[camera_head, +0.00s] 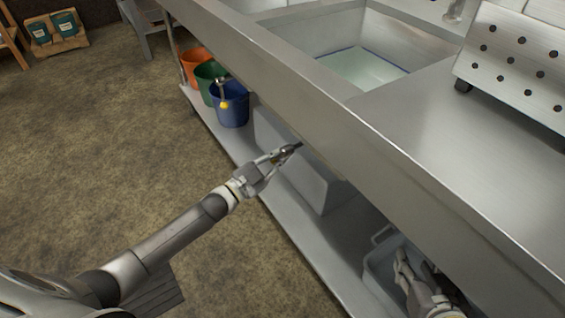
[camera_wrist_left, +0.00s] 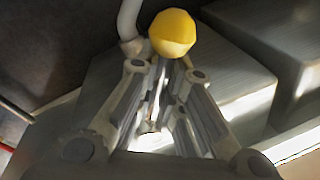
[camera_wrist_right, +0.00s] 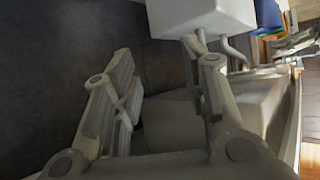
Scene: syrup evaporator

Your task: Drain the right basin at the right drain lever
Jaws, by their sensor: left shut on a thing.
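The right basin (camera_head: 395,38) is set in the steel counter and holds a shallow pale liquid (camera_head: 362,68). My left gripper (camera_head: 290,150) is below the counter's front edge. In the left wrist view (camera_wrist_left: 160,70) its fingers are closed in around a thin shiny rod, which looks like the right drain lever. A yellow ball knob (camera_wrist_left: 172,32) shows at the fingertips, beside a pale curved pipe (camera_wrist_left: 130,18). In the head view the counter edge hides this knob. My right gripper (camera_head: 412,268) is low at the right; in its wrist view (camera_wrist_right: 168,75) it is open and empty.
Orange (camera_head: 194,65), green (camera_head: 207,84) and blue (camera_head: 230,112) buckets stand on the lower shelf, near another yellow-knobbed lever (camera_head: 223,104). A grey tub (camera_head: 378,262) is beside my right gripper. A perforated metal block (camera_head: 515,65) stands on the counter. The floor at left is mostly clear.

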